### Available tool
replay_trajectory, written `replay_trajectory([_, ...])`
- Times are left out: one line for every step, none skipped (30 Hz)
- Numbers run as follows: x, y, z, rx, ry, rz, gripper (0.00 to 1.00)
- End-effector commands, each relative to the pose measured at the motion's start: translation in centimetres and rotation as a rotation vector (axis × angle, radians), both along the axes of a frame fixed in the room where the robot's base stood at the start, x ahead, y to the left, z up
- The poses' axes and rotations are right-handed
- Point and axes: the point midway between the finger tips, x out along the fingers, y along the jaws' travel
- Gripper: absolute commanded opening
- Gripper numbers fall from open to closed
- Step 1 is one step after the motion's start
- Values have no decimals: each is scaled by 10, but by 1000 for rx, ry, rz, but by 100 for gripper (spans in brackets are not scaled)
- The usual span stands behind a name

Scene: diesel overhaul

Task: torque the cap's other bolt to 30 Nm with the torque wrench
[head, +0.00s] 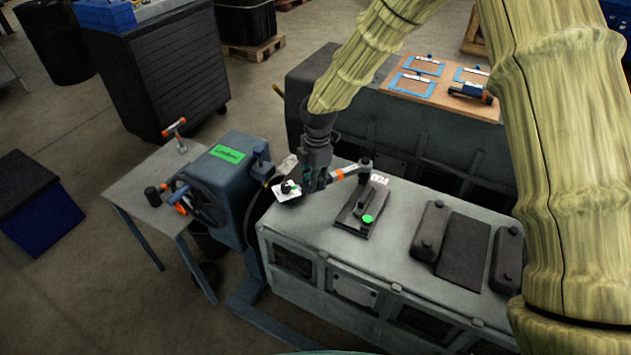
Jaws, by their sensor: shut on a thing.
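My gripper (316,180) is shut on the torque wrench (345,173) above the grey engine block's top. The wrench has an orange band and points right. Its dark head (366,166) is at the far end of a dark bearing cap (350,212). The bolt under the head is hidden, so I cannot tell whether it is seated. A bright green mark (369,218) shows at the cap's near end. A small white panel with a dark and green detail (287,190) is just left of the gripper; I cannot tell what it is part of.
More dark caps (429,228) and a dark flat plate (465,247) are to the right on the engine top (320,235). A blue machine with a handwheel (215,180) stands left, beside a small grey table (138,200). A wooden board (430,98) with blue outlines is behind.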

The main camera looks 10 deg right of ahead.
Motion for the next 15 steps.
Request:
replay_trajectory([4,3,3,5,-11,6,0])
replay_trajectory([4,3,3,5,-12,6,0])
replay_trajectory([4,3,3,5,-11,6,0])
replay_trajectory([4,3,3,5,-11,6,0])
replay_trajectory([4,3,3,5,-11,6,0])
replay_trajectory([4,3,3,5,-11,6,0])
replay_trajectory([4,3,3,5,-11,6,0])
replay_trajectory([4,3,3,5,-11,5,0])
replay_trajectory([4,3,3,5,-11,4,0])
replay_trajectory([5,4,3,5,-11,2,0])
replay_trajectory([5,4,3,5,-12,-1,0])
replay_trajectory([6,4,3,5,-12,-6,0])
replay_trajectory([7,4,3,5,-11,-10,0])
replay_trajectory([8,5,3,5,-12,-15,0])
replay_trajectory([9,5,3,5,-12,-21,0])
